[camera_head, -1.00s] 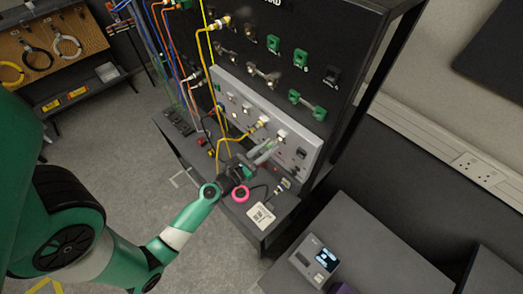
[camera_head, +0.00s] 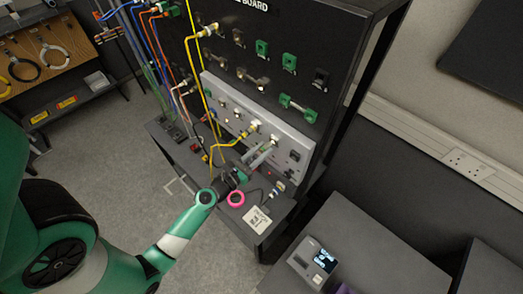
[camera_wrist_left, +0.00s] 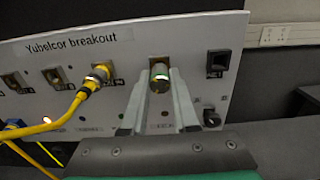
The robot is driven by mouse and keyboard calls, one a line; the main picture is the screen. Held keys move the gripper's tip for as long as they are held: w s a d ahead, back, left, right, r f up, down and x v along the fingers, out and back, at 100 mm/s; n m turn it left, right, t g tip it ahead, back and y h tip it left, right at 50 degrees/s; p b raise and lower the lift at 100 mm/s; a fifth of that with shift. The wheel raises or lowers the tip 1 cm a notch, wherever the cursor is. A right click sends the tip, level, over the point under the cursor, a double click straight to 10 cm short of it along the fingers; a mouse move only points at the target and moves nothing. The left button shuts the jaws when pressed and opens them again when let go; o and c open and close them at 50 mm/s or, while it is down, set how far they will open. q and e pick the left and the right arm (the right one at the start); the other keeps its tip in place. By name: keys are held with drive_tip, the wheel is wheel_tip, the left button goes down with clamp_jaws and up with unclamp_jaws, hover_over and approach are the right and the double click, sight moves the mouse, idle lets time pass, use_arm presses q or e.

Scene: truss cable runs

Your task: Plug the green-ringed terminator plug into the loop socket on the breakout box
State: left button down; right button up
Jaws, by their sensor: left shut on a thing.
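The breakout box (camera_head: 222,93) is a light grey panel with a row of sockets, labelled "Yubelcor breakout" in the left wrist view (camera_wrist_left: 125,45). My left gripper (camera_head: 268,150) is at the right part of this panel. In the left wrist view, its two grey fingers (camera_wrist_left: 160,90) are shut on the green-ringed terminator plug (camera_wrist_left: 160,78), a short metal cylinder with a green band. The plug points at the panel, lined up with a socket (camera_wrist_left: 158,60) right of the yellow cable's plug. The plug hides most of that socket, so I cannot tell how deep it sits. My right gripper is out of view.
A yellow cable (camera_wrist_left: 60,120) is plugged into the socket just left of the plug. A black square port (camera_wrist_left: 218,62) and a black knob (camera_wrist_left: 211,117) are to the right.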

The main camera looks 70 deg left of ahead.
use_arm(q)
drive_tip(key=shift+w+a, duration=0.3)
drive_tip(key=shift+w, duration=0.35)
idle(0.9)
drive_tip(key=m, duration=0.2)
drive_tip(key=shift+m, duration=0.4)
drive_tip(key=m, duration=0.2)
drive_tip(key=shift+f+m+b, duration=0.1)
drive_tip(key=shift+m+b, duration=0.2)
drive_tip(key=shift+w, duration=0.1)
drive_tip(key=shift+m, duration=1.5)
